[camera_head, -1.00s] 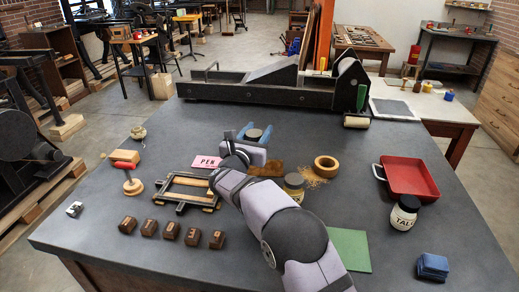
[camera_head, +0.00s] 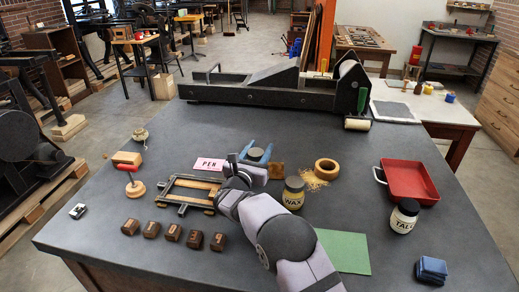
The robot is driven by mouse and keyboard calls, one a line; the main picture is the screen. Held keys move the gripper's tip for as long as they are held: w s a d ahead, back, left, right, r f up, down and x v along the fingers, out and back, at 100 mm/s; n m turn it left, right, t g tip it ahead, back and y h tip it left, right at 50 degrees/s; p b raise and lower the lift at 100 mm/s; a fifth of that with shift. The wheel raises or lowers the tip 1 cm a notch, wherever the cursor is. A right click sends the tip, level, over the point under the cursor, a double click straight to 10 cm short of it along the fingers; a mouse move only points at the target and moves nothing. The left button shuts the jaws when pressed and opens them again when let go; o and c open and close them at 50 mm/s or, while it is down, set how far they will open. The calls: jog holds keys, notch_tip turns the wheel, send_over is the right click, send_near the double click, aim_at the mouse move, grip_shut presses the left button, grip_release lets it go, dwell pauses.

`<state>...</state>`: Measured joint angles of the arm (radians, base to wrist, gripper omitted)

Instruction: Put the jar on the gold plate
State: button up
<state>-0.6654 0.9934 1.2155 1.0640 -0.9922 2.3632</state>
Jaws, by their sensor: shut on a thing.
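The arm hides the jar's lower part. The gold plate (camera_head: 278,171) is a flat brownish-gold piece on the table. My gripper and wrist cover much of it, and its right part shows just right of the gripper. The held jar is over or close to the plate; I cannot tell whether it touches it.
A wax jar (camera_head: 293,194) and a wooden ring (camera_head: 326,168) stand to the right of my gripper. A pink card (camera_head: 209,164) and a dark frame (camera_head: 187,192) lie left. Further right are a red tray (camera_head: 408,180) and a talc jar (camera_head: 404,216). A long press (camera_head: 270,95) spans the back.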

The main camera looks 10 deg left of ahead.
aim_at(253, 160)
jog(key=shift+f+b, duration=0.15)
jog(key=shift+b, duration=0.15)
jog(key=o, duration=1.2)
jog(key=shift+o, duration=0.2)
jog(key=shift+r+p, duration=0.2)
jog(key=shift+p, duration=0.15)
jog(key=s+b, duration=0.1)
jog(key=s, duration=0.3)
jog(key=s+a+b, duration=0.1)
jog(key=s, duration=0.3)
jog(key=s+b, duration=0.1)
jog(key=s, duration=0.3)
jog(key=shift+a, duration=0.4)
